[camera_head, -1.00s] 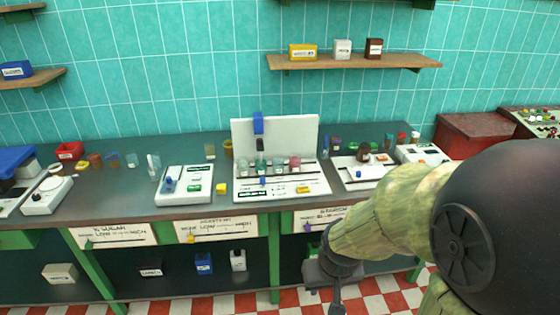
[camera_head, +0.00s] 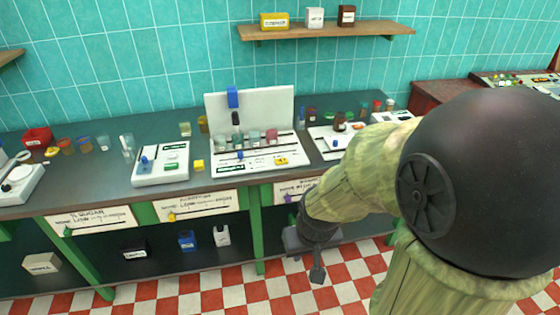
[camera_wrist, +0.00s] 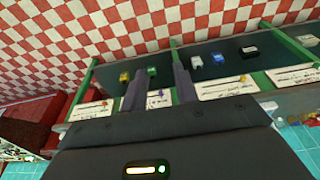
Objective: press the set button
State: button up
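A white station with an upright back panel (camera_head: 250,115) stands on the dark counter, with a blue block, several small cups and a yellow piece on it. A white device (camera_head: 161,163) with a blue knob and a green label stands left of it. Another white device (camera_head: 326,143) stands to the right. I cannot tell which small part is the set button. My gripper (camera_head: 316,262) hangs low in front of the counter, apart from all devices. In the wrist view, its two dark fingers (camera_wrist: 158,88) are spread with nothing between them.
The counter (camera_head: 95,175) has a front edge with paper labels (camera_head: 196,205) and green legs. Boxes stand on a low shelf beneath. A wall shelf (camera_head: 325,32) holds small boxes. My arm covers the right side. The red-and-white checked floor (camera_head: 200,300) in front is clear.

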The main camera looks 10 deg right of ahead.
grip_shut()
dwell(1.5)
